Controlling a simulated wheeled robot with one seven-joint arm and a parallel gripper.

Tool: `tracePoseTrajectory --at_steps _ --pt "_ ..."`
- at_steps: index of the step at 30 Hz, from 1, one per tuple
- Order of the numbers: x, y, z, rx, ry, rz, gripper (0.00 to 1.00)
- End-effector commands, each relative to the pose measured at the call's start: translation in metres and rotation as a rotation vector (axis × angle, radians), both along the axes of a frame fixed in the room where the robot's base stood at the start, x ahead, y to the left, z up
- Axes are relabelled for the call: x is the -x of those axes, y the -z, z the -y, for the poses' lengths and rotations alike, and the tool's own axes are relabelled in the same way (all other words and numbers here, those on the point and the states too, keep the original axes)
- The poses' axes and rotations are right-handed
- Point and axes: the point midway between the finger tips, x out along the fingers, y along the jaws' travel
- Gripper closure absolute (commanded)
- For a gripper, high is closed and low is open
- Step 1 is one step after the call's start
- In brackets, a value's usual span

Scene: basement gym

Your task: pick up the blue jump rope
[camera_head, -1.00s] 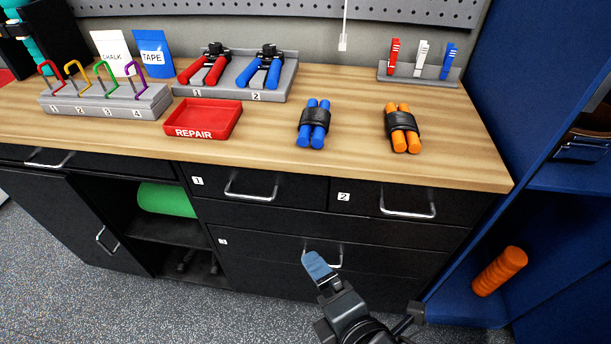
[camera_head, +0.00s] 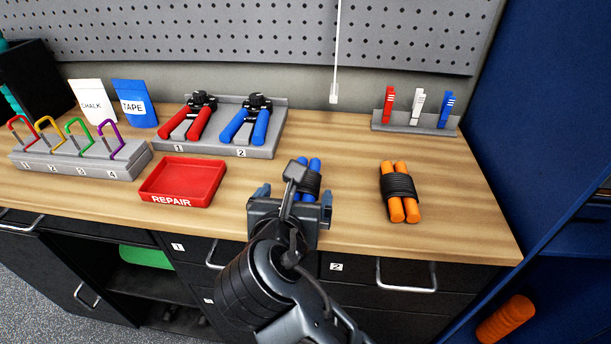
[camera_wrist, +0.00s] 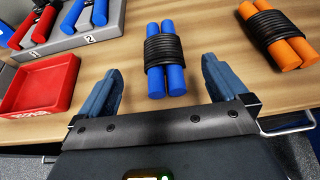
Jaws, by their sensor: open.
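The blue jump rope (camera_wrist: 165,50) lies on the wooden countertop, its two blue handles side by side with black cord wound around their middle. In the head view, the blue jump rope (camera_head: 313,177) is partly hidden behind my arm. My gripper (camera_head: 296,196) is at the counter's front edge, just in front of the rope. In the wrist view my gripper (camera_wrist: 160,88) is open, with one blue finger on each side. The near ends of the rope's handles show between the fingertips, and nothing is held.
An orange jump rope (camera_head: 399,191) lies to the right. A red REPAIR tray (camera_head: 183,196) is to the left. Behind stand a grey rack (camera_head: 262,147) with red and blue hand grips and a small clip holder (camera_head: 415,124). Bare counter lies between the ropes and racks.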

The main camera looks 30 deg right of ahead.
Motion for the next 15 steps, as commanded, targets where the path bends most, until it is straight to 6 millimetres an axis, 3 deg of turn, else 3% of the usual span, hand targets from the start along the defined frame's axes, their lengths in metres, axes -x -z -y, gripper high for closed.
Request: tracePoseTrajectory --at_steps 15 --pt "-0.042 0.025 0.035 0.004 0.003 -0.003 0.00"
